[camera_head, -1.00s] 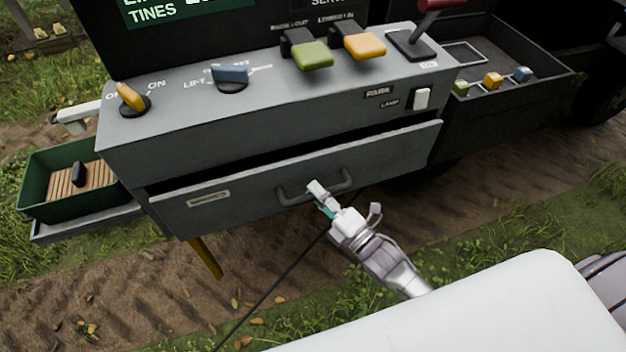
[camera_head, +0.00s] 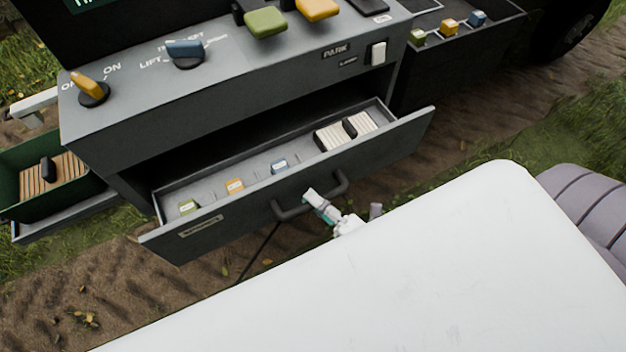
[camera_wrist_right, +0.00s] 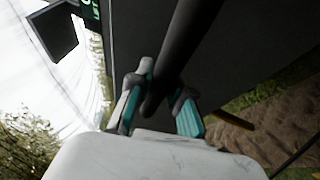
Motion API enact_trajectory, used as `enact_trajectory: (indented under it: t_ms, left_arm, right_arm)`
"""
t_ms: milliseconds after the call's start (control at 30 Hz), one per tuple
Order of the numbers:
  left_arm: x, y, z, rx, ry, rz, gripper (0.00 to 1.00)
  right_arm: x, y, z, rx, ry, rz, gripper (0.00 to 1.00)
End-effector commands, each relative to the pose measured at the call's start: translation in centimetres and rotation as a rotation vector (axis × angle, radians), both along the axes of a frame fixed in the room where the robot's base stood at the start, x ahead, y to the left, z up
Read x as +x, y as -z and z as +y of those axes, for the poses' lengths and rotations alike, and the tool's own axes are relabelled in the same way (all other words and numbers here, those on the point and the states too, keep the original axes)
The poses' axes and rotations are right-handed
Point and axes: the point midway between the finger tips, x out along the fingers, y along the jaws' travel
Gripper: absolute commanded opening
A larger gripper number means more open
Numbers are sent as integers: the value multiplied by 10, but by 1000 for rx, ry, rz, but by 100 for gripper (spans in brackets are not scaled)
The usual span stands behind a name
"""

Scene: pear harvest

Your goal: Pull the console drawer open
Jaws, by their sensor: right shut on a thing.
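The console drawer (camera_head: 300,187) stands part-way out of the grey console (camera_head: 225,100), with its inside showing. Its dark bar handle (camera_head: 338,186) is on the front face. My right gripper (camera_head: 311,197) is at the handle and is shut on it. In the right wrist view the dark handle bar (camera_wrist_right: 180,55) runs between the two teal-padded fingers of my right gripper (camera_wrist_right: 160,105). My left gripper is out of view.
A green box with wooden slats (camera_head: 40,180) is at the left. A dark tray with small colored blocks (camera_head: 460,45) is at the upper right. Knobs and levers stand on the console top. My white body covers the lower right. Dirt and grass lie below.

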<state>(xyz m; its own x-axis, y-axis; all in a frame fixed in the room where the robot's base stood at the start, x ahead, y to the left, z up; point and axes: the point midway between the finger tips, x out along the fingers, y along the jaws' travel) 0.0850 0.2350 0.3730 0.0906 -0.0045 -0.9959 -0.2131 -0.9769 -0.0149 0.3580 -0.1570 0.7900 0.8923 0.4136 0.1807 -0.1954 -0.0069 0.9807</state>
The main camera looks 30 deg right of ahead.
Motion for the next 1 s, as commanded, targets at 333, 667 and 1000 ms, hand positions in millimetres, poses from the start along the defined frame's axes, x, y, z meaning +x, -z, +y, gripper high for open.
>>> enact_trajectory:
  t_ms: [333, 667, 1000]
  left_arm:
    - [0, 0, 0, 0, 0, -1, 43]
    - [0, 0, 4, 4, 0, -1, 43]
    - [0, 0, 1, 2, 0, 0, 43]
  right_arm:
    - [0, 1, 0, -1, 0, 3, 45]
    - [-2, 1, -1, -1, 0, 2, 45]
    - [-54, 13, -25, -2, 0, 7, 45]
